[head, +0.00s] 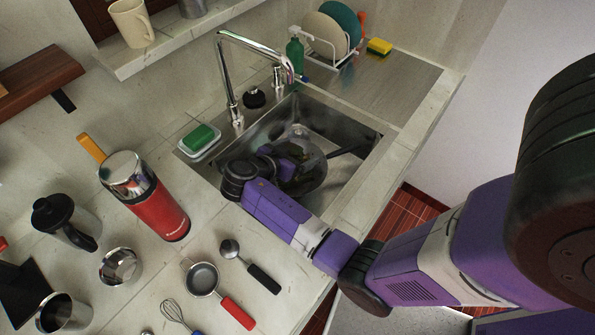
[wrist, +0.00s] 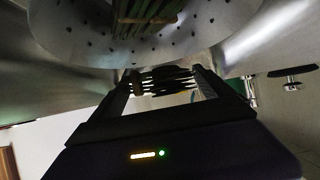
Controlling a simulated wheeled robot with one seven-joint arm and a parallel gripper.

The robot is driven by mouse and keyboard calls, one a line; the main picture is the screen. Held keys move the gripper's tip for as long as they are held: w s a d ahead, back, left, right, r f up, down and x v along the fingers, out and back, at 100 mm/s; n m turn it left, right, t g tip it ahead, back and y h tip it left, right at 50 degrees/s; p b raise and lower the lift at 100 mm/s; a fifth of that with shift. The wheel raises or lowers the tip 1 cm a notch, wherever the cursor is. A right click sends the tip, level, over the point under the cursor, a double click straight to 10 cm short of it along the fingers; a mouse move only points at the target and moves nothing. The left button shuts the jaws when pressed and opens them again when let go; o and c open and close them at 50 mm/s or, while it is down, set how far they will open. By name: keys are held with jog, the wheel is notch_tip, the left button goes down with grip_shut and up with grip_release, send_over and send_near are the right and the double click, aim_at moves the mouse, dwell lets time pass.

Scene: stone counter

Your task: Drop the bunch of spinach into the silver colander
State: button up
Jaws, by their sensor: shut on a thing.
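The silver colander (head: 318,170) sits in the sink basin in the head view, with a dark handle toward the right. In the wrist view its perforated metal (wrist: 85,48) fills the top. The bunch of spinach (head: 299,182) shows as dark green leaves at the colander, partly hidden by my arm. My gripper (wrist: 165,74) is shut on dark strands of the bunch, with its fingers apart around them. Greenish stems (wrist: 145,12) show against the colander beyond the fingers; I cannot tell if they touch it. In the head view my wrist mostly hides my gripper.
The steel sink (head: 345,198) surrounds the colander. The tall faucet (head: 232,85) arches at the back. A green sponge (head: 201,137) lies on a dish at left. A red flask (head: 150,200) and utensils occupy the left counter. A dish rack (head: 325,45) stands behind.

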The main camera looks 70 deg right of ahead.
jog(key=shift+f, duration=0.8)
jog(key=o, duration=1.1)
notch_tip(320, 180, up, 20)
jog(key=b, duration=0.2)
